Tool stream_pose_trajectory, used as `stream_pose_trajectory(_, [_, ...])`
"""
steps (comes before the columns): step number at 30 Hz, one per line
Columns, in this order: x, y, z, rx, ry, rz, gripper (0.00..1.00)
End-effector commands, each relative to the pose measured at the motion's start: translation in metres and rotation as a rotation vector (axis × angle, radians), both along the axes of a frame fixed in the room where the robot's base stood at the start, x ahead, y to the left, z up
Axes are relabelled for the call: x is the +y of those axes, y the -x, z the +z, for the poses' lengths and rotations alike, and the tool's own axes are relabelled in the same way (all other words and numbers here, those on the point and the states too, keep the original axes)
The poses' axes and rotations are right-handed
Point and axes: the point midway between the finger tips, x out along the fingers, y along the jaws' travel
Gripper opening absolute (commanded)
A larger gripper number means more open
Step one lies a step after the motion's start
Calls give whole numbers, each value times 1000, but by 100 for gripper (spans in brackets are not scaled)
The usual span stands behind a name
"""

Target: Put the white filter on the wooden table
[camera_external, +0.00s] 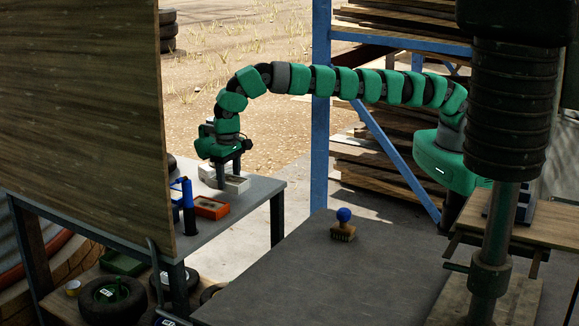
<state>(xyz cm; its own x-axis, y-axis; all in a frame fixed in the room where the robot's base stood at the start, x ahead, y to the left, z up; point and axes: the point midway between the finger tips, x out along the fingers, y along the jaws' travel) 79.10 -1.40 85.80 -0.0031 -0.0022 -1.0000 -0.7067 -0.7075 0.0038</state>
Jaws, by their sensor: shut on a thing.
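A white block-like thing (237,185), which looks like the white filter, is on the grey bench at the left. My gripper (228,172) points down over it from my green arm, with its dark fingers shut on it. The fingers hide part of the filter, and I cannot tell whether it still touches the bench top. A table with a wooden top (540,228) stands at the right edge, partly hidden behind a dark post.
An orange tray (212,208) and a blue tool (187,193) are close to the filter on the grey bench (262,188). A blue-knobbed brush (343,225) stands on the dark front table (300,280). A blue rack post (320,100) rises behind my arm. A wooden panel (90,100) blocks the left.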

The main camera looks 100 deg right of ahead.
Motion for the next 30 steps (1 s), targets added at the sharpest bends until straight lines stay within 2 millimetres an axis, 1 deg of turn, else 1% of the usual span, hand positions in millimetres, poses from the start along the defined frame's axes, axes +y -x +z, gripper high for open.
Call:
stream_pose_trajectory(1, [0,-2,2,1,0,0,36])
stream_pose_trajectory(6, [0,-7,1,-2,-1,0,36])
stream_pose_trajectory(14, [0,-9,-3,-2,-2,0,36])
stream_pose_trajectory(17, [0,-9,-12,-1,-2,0,36])
stream_pose_trajectory(21, [0,-8,-32,4,-2,0,36])
stream_pose_trajectory(23, [0,-7,-38,4,-2,0,36])
stream_pose_trajectory(30, [0,-8,-38,1,-2,0,36])
